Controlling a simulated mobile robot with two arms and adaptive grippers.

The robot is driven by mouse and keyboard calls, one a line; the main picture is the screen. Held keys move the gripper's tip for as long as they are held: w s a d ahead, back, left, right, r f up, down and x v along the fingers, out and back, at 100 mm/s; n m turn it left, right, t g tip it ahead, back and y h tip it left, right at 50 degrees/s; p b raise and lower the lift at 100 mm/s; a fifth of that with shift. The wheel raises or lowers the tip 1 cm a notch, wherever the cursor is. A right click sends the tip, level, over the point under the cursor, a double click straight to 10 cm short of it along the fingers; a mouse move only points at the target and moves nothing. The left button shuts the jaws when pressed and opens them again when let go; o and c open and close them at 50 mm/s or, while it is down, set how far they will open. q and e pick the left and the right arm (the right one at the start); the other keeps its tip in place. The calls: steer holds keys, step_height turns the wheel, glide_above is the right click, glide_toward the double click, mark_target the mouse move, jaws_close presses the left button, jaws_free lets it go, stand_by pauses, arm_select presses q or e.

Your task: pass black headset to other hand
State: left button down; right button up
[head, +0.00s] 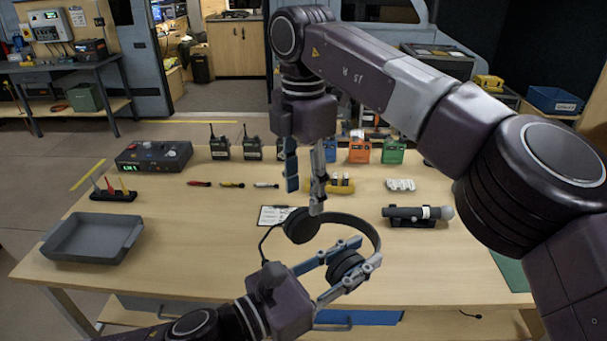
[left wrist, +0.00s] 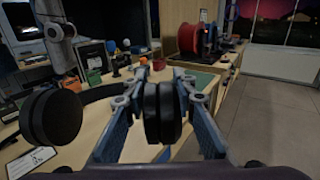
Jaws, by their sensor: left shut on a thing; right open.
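The black headset (head: 368,228) is held above the table's front part, with its band curving to the right. My left gripper (head: 362,254) is shut on its near ear cup. In the left wrist view, this ear cup (left wrist: 163,112) sits between the two fingers, and the other ear cup (left wrist: 52,117) hangs free at the left. My right gripper (head: 304,192) is open and points down, above and behind the free ear cup (head: 301,225). Nothing is between its fingers, and it looks apart from the headset. Its arm also shows at the upper left of the left wrist view.
A microphone (head: 420,214) lies in a stand at the right. A grey tray (head: 93,238) is at the left front. Radios (head: 219,149), a control box (head: 153,157) and orange (head: 360,152) and green (head: 394,152) boxes stand along the back.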

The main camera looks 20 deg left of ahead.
mark_target(303, 224)
step_height(303, 224, down, 9)
steer(key=shift+r, duration=0.2)
steer(key=shift+c, duration=0.4)
jaws_close()
arm_select(q)
steer(key=c, duration=1.5)
jaws_free()
